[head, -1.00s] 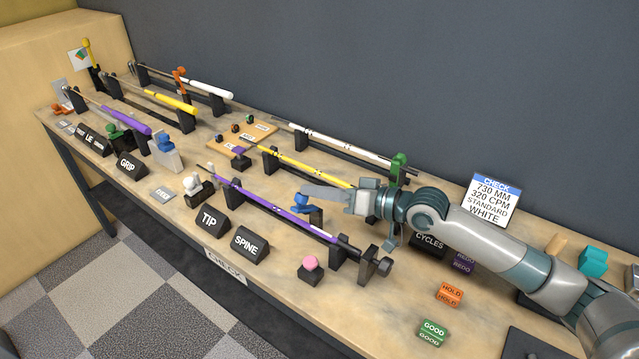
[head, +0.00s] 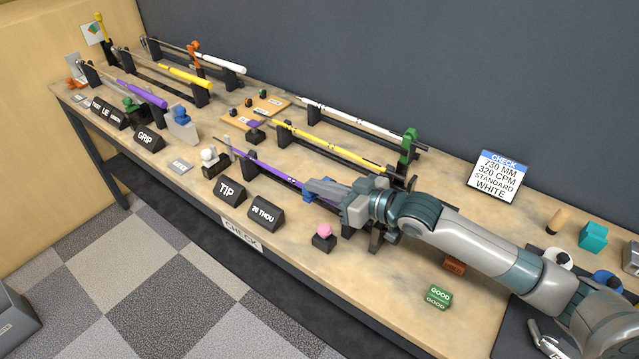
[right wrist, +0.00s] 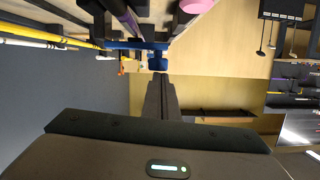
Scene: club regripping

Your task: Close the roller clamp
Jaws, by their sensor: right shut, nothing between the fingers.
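The blue roller clamp (right wrist: 157,61) shows in the right wrist view just beyond my fingertips, beside the purple shaft (right wrist: 124,14). My right gripper (head: 313,188) is shut and empty, low over the purple shaft (head: 262,168) on the front stand. Its closed fingers also show in the right wrist view (right wrist: 160,82), pointing at the blue knob. I cannot tell whether they touch it. My left gripper is not in view.
The pink knob (head: 324,231) stands in front of my gripper. Signs read TIP (head: 229,192) and 28 THOU (head: 264,213). Behind are a yellow shaft (head: 335,148) and a white shaft with a green clamp (head: 408,146). A GOOD block (head: 438,297) sits at front right.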

